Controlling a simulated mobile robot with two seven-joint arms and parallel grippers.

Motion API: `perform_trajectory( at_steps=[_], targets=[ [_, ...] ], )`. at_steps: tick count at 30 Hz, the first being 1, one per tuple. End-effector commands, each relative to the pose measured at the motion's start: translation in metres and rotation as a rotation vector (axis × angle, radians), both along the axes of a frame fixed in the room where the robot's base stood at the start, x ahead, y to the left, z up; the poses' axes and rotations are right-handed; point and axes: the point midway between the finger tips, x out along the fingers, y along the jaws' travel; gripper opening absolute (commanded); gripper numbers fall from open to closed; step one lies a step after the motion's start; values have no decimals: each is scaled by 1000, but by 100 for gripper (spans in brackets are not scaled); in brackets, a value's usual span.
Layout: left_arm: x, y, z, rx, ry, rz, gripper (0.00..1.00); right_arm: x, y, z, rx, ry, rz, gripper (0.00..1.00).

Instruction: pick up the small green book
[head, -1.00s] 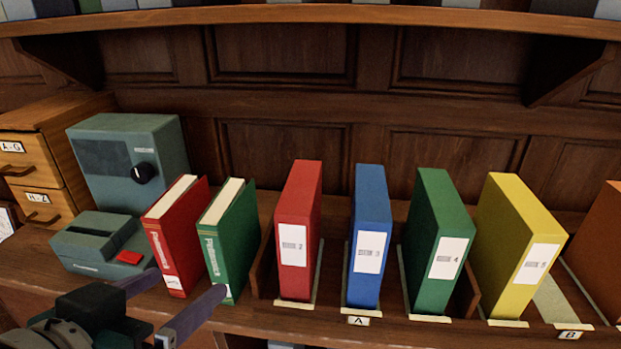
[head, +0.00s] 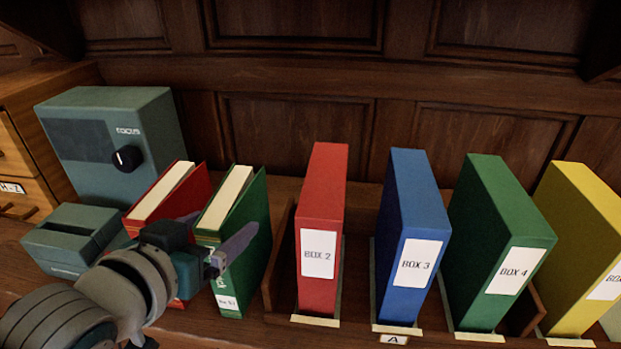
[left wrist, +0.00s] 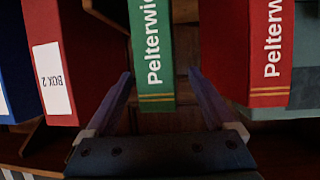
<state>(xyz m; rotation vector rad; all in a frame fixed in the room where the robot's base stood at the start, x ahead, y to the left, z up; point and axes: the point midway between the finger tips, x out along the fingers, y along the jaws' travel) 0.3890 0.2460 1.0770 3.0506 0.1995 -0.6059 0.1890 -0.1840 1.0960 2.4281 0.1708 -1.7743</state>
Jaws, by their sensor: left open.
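The small green book (head: 258,228) stands upright on the shelf, pale page edges on top, between a red book and the Box 2 file. My left gripper (head: 225,221) is open in front of its spine and hides part of it. In the left wrist view, the green book's spine (left wrist: 152,50) shows between the two spread fingers (left wrist: 159,75), one on each side. I cannot tell how far the fingertips reach along its covers. My right gripper is not in view.
A red book (head: 165,192) stands close on the left, partly behind my gripper. A red file, Box 2 (head: 322,200), stands in a wooden rack on the right, with blue (head: 412,200) and green (head: 495,220) files beyond. A grey-green device (head: 75,240) is at left.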

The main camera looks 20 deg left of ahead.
Motion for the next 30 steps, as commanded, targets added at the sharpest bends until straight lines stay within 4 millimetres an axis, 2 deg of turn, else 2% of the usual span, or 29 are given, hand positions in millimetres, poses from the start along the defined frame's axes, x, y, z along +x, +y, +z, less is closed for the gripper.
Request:
perform_trajectory(
  at_steps=[5, 13, 30],
  targets=[
    [19, 3, -9, 0, 0, 0, 90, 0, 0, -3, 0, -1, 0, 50],
    [22, 3, -9, 0, 0, 0, 90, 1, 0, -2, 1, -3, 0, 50],
    [22, 3, -10, -1, 1, 0, 27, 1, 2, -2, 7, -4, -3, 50]
  ],
)
